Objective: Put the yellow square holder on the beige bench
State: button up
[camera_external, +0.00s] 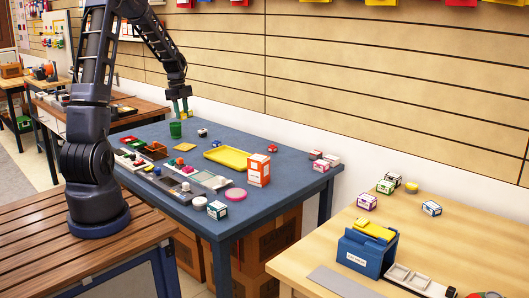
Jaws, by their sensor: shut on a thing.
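My gripper (181,106) points down over the back left of the blue table, just above a green cup (175,129). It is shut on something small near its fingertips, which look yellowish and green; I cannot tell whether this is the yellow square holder. The beige bench (318,250) stands at the front right, apart from the blue table. On it are a blue box (366,254) and a yellow piece (376,231) on top of that box.
The blue table (283,175) also holds an orange-and-white box (258,170), a pink disc (236,194) and several small boxes. Small boxes and a yellow round item (411,187) sit at the bench's back. The bench's right middle is clear. The slatted wall (400,110) stands behind.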

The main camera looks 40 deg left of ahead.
jog(key=shift+w+d+r, duration=0.15)
jog(key=shift+w+d, duration=0.05)
jog(key=shift+d, duration=0.05)
jog(key=w+d+f+n, duration=0.3)
jog(key=d+n, duration=0.3)
jog(key=d, duration=0.3)
jog(key=w+d+f+n+t+y, duration=0.1)
jog(key=w+d+f+n, duration=0.3)
jog(key=d, duration=0.5)
jog(key=w+d+f+n, duration=0.4)
jog(key=d+n, duration=0.3)
jog(key=d, duration=0.2)
jog(key=shift+f+n+t+y, duration=0.2)
jog(key=shift+n+t+y, duration=0.2)
jog(key=s+a+r, duration=0.3)
jog(key=a+r, duration=0.4)
jog(key=a, duration=0.5)
notch_tip(320, 180, up, 4)
send_over(200, 162)
jog(key=f, duration=1.9)
jog(key=shift+s+a, duration=0.15)
jog(key=shift+s, duration=0.05)
jog(key=shift+f, duration=0.15)
